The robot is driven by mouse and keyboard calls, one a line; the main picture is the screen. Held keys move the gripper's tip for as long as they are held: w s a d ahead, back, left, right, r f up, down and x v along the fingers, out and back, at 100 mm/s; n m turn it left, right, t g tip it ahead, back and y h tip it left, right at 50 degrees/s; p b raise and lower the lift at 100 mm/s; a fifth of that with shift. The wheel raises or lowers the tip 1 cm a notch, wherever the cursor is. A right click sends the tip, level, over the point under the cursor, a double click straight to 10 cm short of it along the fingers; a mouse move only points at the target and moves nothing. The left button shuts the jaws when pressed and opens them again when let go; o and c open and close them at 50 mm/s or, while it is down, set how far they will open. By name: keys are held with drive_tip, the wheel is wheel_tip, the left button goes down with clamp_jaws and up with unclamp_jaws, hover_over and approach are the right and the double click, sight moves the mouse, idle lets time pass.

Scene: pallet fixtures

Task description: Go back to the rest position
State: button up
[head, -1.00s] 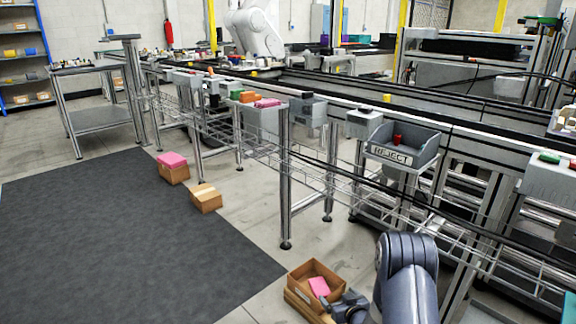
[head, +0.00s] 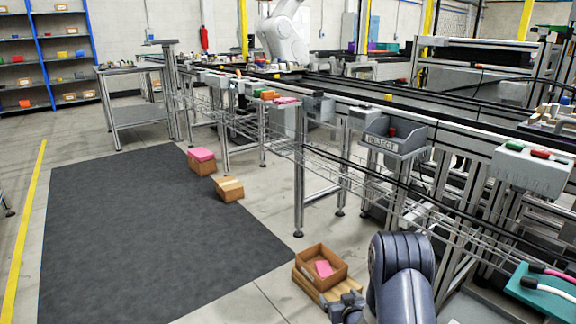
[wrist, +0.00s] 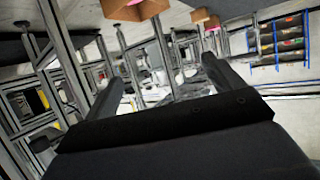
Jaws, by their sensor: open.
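My gripper (wrist: 165,85) is open and empty in the wrist view, with its two dark fingers apart and nothing between them. In the head view the end of my arm (head: 346,306) shows at the bottom, right beside an open cardboard box (head: 342,270). The box holds a pink block (head: 324,268) and sits on what looks like a wooden pallet (head: 305,284). The fingertips cannot be made out in the head view.
A metal-framed conveyor line with a grey REJECT bin (head: 405,142) runs along the right. Two more cardboard boxes stand on the floor, one with a pink top (head: 202,155), one closed (head: 229,189). The dark mat (head: 140,230) is clear.

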drive_tip(key=s+r+h, duration=0.1)
drive_tip(key=s+r, duration=0.4)
drive_tip(key=r, duration=0.3)
drive_tip(key=shift+s+a+m, duration=0.35)
drive_tip(key=shift+a+m, duration=0.05)
drive_tip(key=shift+r, duration=0.1)
